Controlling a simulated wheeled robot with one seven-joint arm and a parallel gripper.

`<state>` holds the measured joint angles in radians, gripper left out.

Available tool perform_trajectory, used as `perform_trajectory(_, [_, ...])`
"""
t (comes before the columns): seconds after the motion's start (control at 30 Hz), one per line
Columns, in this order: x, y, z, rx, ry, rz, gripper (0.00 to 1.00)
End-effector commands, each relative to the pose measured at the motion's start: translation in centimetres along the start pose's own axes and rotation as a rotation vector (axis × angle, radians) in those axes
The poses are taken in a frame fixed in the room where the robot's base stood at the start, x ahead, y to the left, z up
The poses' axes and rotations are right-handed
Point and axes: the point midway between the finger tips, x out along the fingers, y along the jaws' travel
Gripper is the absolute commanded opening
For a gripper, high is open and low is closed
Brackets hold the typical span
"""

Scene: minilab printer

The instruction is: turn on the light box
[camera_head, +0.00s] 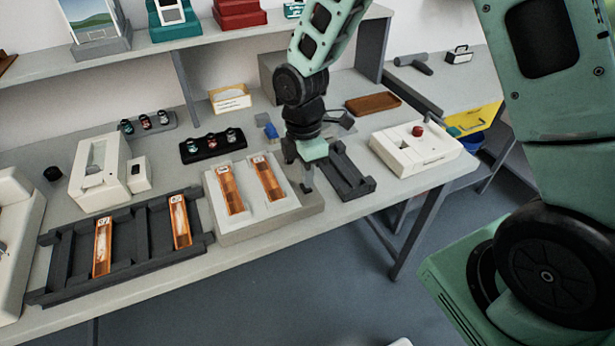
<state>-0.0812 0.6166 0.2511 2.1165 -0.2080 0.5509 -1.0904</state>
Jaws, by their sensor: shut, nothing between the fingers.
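The light box (246,215) is a low grey box with a pale top near the front edge of the bench. Two orange film strips (231,190) lie on its top. I cannot tell from the picture whether its top is lit. My gripper (306,189) points down at the light box's right end, with its fingertips shut and empty. I cannot tell whether the fingertips touch the box.
A dark rack (148,240) with orange strips stands left of the light box. Another dark tray (346,175) is close on its right. A white device with a red knob (417,131) stands further right. Film canisters on a black holder (213,147) are behind.

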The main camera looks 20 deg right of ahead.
Motion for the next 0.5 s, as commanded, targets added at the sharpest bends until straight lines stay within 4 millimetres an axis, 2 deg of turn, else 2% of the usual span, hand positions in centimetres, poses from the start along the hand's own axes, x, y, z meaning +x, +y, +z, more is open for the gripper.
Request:
perform_trajectory(0.17, [1.13, -0.04, 0.03, -0.001, -0.001, -0.001, 0.00])
perform_trajectory(0.5, [1.29, -0.03, 0.03, 0.000, -0.001, 0.000, 0.00])
